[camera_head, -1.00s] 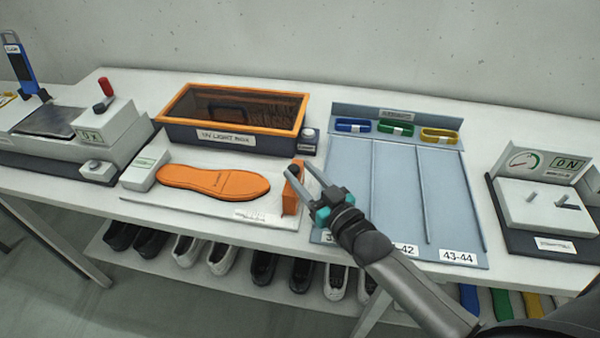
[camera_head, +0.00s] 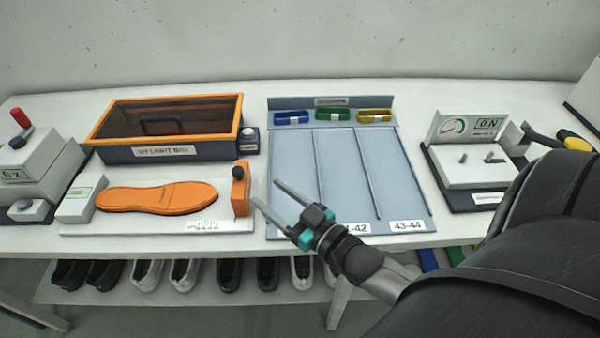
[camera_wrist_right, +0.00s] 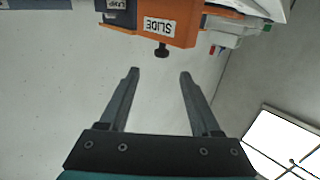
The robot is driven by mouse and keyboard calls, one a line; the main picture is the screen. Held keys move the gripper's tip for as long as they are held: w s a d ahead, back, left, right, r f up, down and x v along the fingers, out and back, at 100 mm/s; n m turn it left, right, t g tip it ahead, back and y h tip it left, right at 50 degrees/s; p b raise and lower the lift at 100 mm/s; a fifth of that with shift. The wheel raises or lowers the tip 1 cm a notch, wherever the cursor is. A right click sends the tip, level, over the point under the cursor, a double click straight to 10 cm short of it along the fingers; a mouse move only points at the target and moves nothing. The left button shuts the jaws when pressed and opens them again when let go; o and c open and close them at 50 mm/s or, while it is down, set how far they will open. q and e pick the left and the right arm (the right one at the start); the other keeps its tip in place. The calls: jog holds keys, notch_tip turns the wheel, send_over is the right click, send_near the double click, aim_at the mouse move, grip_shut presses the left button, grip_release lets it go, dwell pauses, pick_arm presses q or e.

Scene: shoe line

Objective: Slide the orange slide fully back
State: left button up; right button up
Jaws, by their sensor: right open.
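The orange slide (camera_head: 241,192) is an upright block with a dark knob, at the right end of a white measuring plate (camera_head: 120,230). An orange insole (camera_head: 157,196) lies flat on the plate to its left. In the right wrist view the slide (camera_wrist_right: 182,22) carries a "SLIDE" label, and its dark knob (camera_wrist_right: 161,51) sits just beyond the fingertips. My right gripper (camera_head: 264,192) is open and empty, just right of the slide and apart from it; it also shows in the right wrist view (camera_wrist_right: 158,73). My left gripper is not in view.
A grey-blue sorting tray (camera_head: 347,180) with several lanes lies to the right, partly under my right gripper. The orange-rimmed UV light box (camera_head: 165,152) stands behind the plate. A gauge device (camera_head: 470,165) stands farther right. Shoes line the shelf below.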

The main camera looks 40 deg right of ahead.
jog(key=s+d, duration=0.1)
jog(key=s, duration=0.6)
jog(key=shift+d, duration=0.2)
